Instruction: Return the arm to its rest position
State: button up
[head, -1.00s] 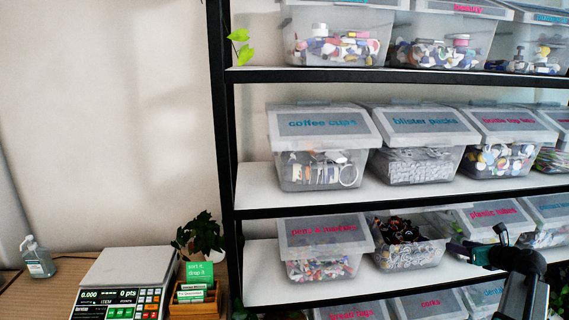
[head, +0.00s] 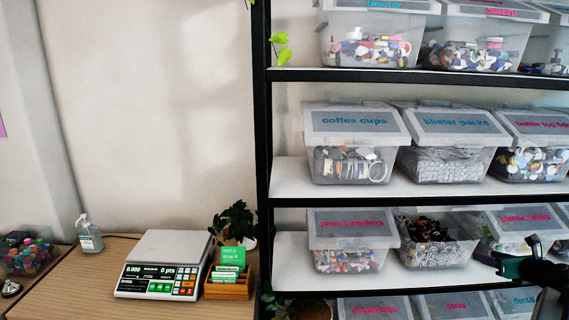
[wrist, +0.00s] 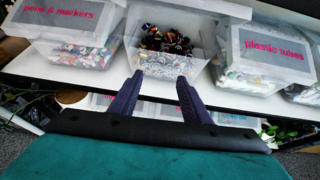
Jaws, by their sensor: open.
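My gripper (wrist: 160,98) is open and empty in the wrist view, its two dark fingers apart. Ahead of it is a clear bin without a lid (wrist: 138,62), holding dark items on top of patterned ones.
A black shelf rack (head: 264,130) holds several lidded, labelled bins, among them pens & markers (head: 352,242) and plastic tubes (head: 525,232). At left, a wooden counter (head: 75,295) carries a scale (head: 165,265), a card box, a plant and a sanitiser bottle (head: 88,235).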

jog(key=w+a+f+n+g+y, duration=0.1)
jog(key=w+a+f, duration=0.2)
jog(key=a+f, duration=0.35)
jog(key=w+a+f+y+b, duration=0.1)
jog(key=w+a+f+y, duration=0.15)
jog(key=a+f, duration=0.35)
jog(key=w+a+f+n+g+y, duration=0.1)
jog(key=w+a+f, duration=0.3)
jog(key=a, duration=0.4)
jog(key=s+a+f+n+g+y+b, duration=0.1)
jog(key=s+a+f+n+g, duration=0.2)
jog(key=a+f, duration=0.85)
jog(key=s+a+f+n+g+y+b, duration=0.15)
jog(key=s+a+f, duration=0.25)
jog(key=a+f, duration=0.75)
jog(key=s+a+f+n+g+h, duration=0.1)
jog(key=s+a+f+n+g, duration=0.35)
jog(key=s+a+f, duration=0.35)
jog(key=s+a+f+n+g, duration=0.3)
jog(key=s+a+f+n, duration=0.35)
jog(key=s, duration=0.45)
jog(key=s+a+f+n+g+h, duration=0.25)
jog(key=s+n, duration=0.35)
jog(key=s, duration=0.6)
jog(key=s+d+n+g+h, duration=0.2)
jog(key=s+d+n, duration=0.5)
jog(key=n, duration=0.6)
jog(key=shift+s+d+h+b, duration=0.4)
jog(key=shift+s+h+b, duration=0.05)
jog(key=shift+h, duration=0.2)
